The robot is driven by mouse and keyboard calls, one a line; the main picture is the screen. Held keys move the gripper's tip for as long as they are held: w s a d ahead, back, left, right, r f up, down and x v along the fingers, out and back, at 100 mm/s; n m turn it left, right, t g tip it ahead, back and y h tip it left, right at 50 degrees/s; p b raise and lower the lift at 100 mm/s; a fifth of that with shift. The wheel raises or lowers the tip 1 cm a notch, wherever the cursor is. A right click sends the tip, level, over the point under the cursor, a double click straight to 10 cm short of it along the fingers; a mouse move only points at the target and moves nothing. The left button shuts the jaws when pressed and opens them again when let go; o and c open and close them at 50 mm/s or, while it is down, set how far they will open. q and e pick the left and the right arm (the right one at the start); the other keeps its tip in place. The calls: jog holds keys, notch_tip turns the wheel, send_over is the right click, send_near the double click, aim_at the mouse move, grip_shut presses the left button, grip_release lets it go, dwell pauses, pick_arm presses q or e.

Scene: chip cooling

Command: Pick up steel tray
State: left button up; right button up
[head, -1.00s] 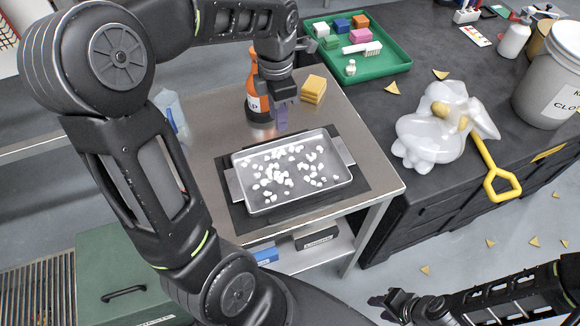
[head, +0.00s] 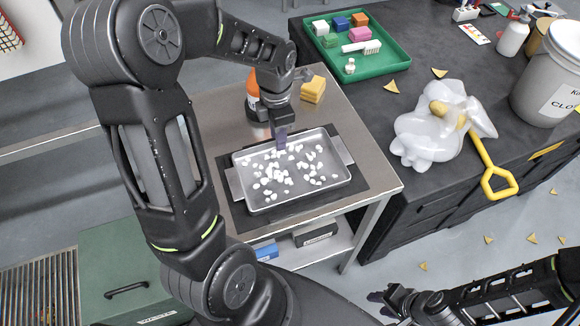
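The steel tray (head: 264,204) lies on a dark mat (head: 237,216) on the metal table, with many small white chunks in it. A flat grey plate shows at each of its short sides. My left gripper (head: 281,148) points down at the middle of the tray's far rim. Its fingers overlap the rim in the picture, and I cannot tell whether they touch it. The fingers are seen edge-on, so their opening is unclear. My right gripper (head: 382,300) is low at the bottom right, away from the tray, and its fingers are too small to judge.
An orange-capped bottle (head: 253,88) stands behind my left gripper, partly hidden. Yellow sponges (head: 313,90) lie beside it. On the black bench (head: 400,160) are a green tray (head: 385,65), a clear plastic bag (head: 425,138), a yellow-handled tool (head: 490,170) and a grey bucket (head: 548,85).

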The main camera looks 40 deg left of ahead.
pick_arm(q)
jog(key=shift+f, duration=0.2)
jog(key=shift+c, duration=0.3)
grip_shut()
jog(key=shift+r, duration=0.1)
dwell(1.2)
